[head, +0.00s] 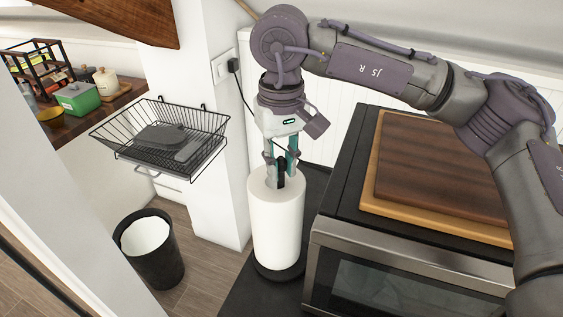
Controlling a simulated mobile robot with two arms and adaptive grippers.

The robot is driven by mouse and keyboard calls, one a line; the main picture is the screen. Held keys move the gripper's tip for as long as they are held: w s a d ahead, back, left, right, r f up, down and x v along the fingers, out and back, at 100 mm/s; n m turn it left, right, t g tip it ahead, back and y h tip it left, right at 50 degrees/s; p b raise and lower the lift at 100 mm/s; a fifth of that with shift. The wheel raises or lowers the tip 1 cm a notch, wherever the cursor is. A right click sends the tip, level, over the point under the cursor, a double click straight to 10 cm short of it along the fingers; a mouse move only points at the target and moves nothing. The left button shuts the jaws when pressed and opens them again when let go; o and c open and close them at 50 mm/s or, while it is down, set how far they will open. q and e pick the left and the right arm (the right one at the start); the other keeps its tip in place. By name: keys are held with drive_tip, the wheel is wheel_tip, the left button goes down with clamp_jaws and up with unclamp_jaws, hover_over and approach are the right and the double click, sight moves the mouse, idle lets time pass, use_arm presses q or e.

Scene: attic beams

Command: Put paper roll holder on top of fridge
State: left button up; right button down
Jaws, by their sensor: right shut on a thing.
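The paper roll holder (277,225) is a white paper roll on a dark round base with a dark post at its top. It stands upright on a dark surface in the middle of the head view. My right gripper (281,183) comes down from above and is shut on the dark post at the top of the roll. My left gripper is out of view. I see nothing that is clearly the fridge.
An oven (400,270) with a wooden board (440,165) on top stands close to the right of the roll. A wire basket (160,135) hangs on the wall at left. A black bin (150,262) stands on the floor. A shelf (90,118) holds small items.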

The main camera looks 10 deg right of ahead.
drive_tip(key=shift+f, duration=0.35)
drive_tip(key=shift+f, duration=0.25)
drive_tip(key=c, duration=1)
unclamp_jaws()
drive_tip(key=shift+c, duration=0.2)
drive_tip(key=shift+r, duration=0.1)
wheel_tip(320, 180, up, 12)
drive_tip(key=shift+r+b, duration=0.15)
drive_tip(key=shift+b, duration=0.25)
